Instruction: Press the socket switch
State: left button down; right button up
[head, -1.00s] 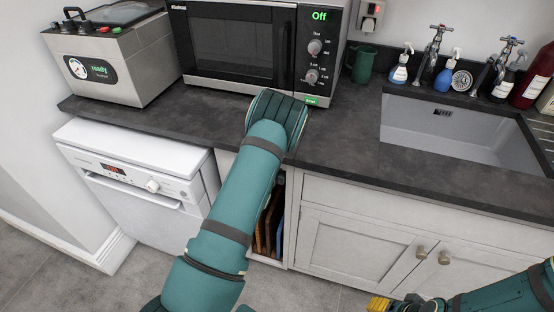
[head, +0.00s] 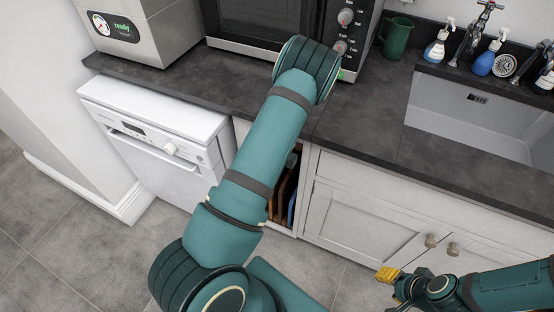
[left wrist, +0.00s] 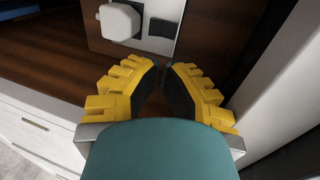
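A light plate (left wrist: 140,45) with a white block (left wrist: 120,20) and a dark rectangular piece (left wrist: 163,27) sits on a brown wood-like surface at the top of the left wrist view. It looks like a socket with a plug; which part is the switch is unclear. My left gripper (left wrist: 165,68) has yellow fingers with dark pads. In the head view my left arm hides that gripper. My right gripper (head: 388,274) is low at the right, in front of the cupboard doors; its opening is unclear.
A microwave (head: 262,22) and a grey appliance (head: 150,32) stand on the dark counter (head: 400,120). A green mug (head: 397,37), bottles and a sink (head: 470,125) are at the right. A white dishwasher (head: 155,120) is below. The floor at left is clear.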

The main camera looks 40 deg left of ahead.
pick_arm(q)
jog(key=s+d, duration=0.2)
jog(key=s, duration=0.7)
jog(key=shift+d, duration=0.1)
